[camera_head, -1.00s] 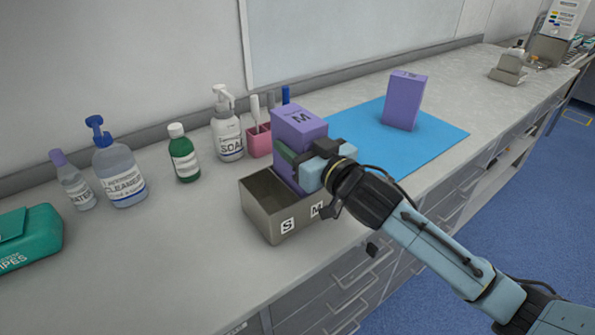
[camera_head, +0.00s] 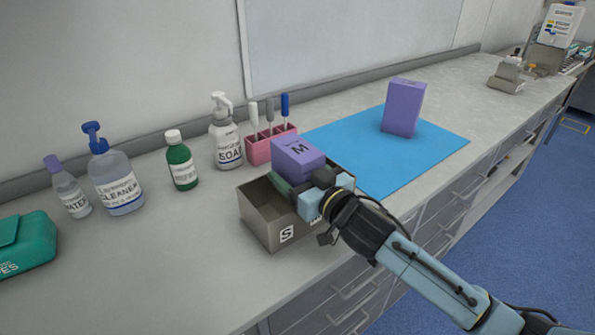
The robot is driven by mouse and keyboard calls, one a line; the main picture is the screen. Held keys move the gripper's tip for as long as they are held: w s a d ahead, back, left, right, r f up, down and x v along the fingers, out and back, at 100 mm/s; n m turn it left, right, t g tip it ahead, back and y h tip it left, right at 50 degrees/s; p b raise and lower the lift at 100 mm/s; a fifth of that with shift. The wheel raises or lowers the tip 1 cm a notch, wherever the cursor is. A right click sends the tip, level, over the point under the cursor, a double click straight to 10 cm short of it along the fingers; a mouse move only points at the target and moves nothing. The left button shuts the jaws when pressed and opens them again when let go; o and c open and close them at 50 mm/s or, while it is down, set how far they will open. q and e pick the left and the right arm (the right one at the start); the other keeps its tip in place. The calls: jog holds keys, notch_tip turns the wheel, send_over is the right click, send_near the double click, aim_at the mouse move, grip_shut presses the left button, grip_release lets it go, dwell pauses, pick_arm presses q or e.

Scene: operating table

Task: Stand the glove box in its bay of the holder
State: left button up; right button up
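A purple glove box marked M (camera_head: 298,152) stands nearly upright with its lower part down inside the right side of the grey metal holder (camera_head: 262,233). The holder's front shows an S label on the left; the label on the right is mostly covered by my gripper. The left bay is empty. My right gripper (camera_head: 306,186) is shut on the box from the front right, low over the holder's rim. A second purple box (camera_head: 403,108) stands on the blue mat (camera_head: 345,160). My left gripper is out of view.
A pink caddy (camera_head: 262,150) with pens stands just behind the holder. A soap bottle (camera_head: 226,140), green bottle (camera_head: 181,165), cleaner bottle (camera_head: 118,180), water bottle (camera_head: 68,190) and teal wipes pack (camera_head: 28,245) line the left. The front left counter is clear.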

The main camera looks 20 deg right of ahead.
jog(key=shift+r, duration=0.1)
jog(key=v, duration=1.2)
jog(key=shift+r, duration=0.1)
